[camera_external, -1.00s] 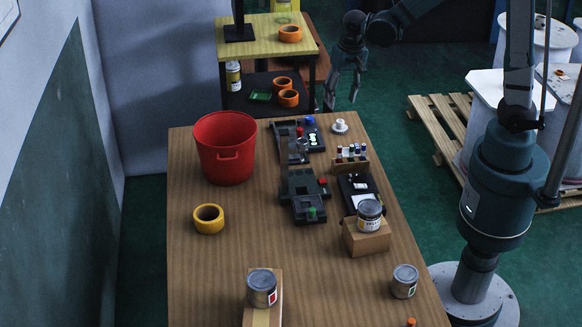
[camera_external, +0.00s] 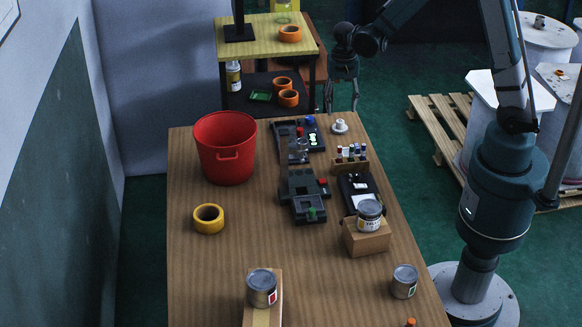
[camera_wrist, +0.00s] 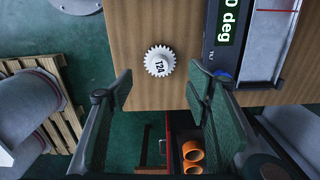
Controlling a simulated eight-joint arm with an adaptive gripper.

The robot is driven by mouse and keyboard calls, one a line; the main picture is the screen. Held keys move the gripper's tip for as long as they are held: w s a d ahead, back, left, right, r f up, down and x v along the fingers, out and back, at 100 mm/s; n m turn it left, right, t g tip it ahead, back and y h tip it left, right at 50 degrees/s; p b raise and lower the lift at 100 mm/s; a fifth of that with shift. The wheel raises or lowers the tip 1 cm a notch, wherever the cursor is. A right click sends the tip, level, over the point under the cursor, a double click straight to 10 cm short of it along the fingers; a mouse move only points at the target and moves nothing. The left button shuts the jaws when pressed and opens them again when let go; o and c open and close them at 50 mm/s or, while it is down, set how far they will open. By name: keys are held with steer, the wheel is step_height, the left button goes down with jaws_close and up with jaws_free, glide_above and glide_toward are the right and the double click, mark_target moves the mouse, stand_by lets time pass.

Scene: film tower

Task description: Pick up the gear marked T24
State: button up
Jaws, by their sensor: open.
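The gear marked T24 (camera_wrist: 160,61) is white and toothed, and lies flat near the table's far edge. In the external view the gear (camera_external: 339,126) is small, at the far right part of the table. My gripper (camera_wrist: 160,92) is open and empty, with one finger to each side below the gear in the wrist view. In the external view my gripper (camera_external: 341,104) hangs just beyond the table's far edge, behind the gear and apart from it.
A dark device with a green display (camera_wrist: 230,22) lies beside the gear. A red bucket (camera_external: 226,148), dark devices (camera_external: 303,195), a rack of small bottles (camera_external: 351,157) and cans on boxes (camera_external: 368,241) stand on the table. A shelf with orange tape rolls (camera_external: 288,98) stands behind.

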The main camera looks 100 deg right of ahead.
mark_target(340, 121)
steer(key=shift+f, duration=1.3)
steer(key=shift+f+b, duration=0.1)
steer(key=shift+b, duration=0.2)
steer(key=shift+a+f+b, duration=0.15)
steer(key=shift+f+b, duration=0.2)
steer(key=shift+f, duration=0.9)
steer(key=shift+a+f+b, duration=0.1)
steer(key=shift+f+b, duration=0.2)
steer(key=shift+f, duration=0.95)
steer(key=c, duration=1)
